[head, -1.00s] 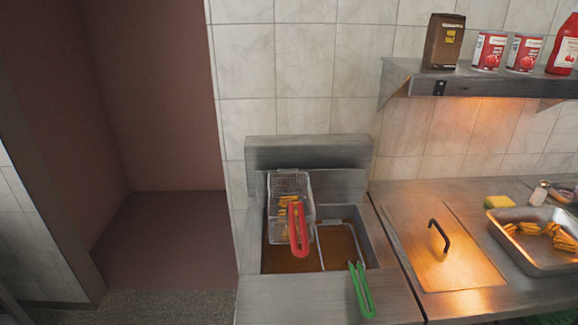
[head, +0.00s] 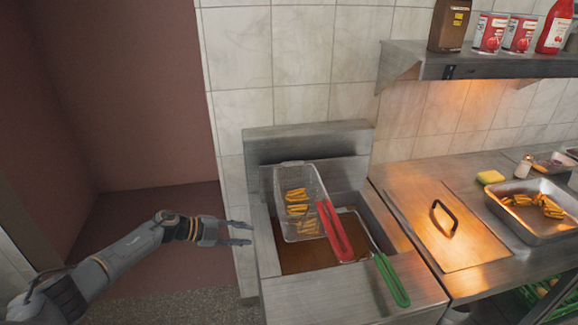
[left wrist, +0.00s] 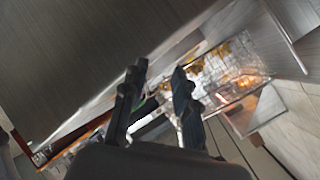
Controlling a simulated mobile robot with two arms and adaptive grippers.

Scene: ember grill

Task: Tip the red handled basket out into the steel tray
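The red handled basket (head: 293,176) is a wire mesh basket with fries inside. It sits raised at the back of the fryer, over the left well, with its red handle (head: 334,230) pointing toward the lower right. Its mesh also shows in the left wrist view (left wrist: 232,66). The steel tray (head: 496,207) stands on the counter at the right and has some fries in it. My left gripper (head: 246,233) is open and empty, left of the basket and apart from it. Its two spread fingers (left wrist: 159,70) show in the left wrist view. My right gripper is out of view.
A green handled basket (head: 391,280) sits in the right fryer well. A steel lid with a black handle (head: 444,218) lies between fryer and tray. A yellow sponge (head: 490,177) and a shaker (head: 524,166) stand behind the tray. A shelf (head: 480,70) with cans overhangs the counter.

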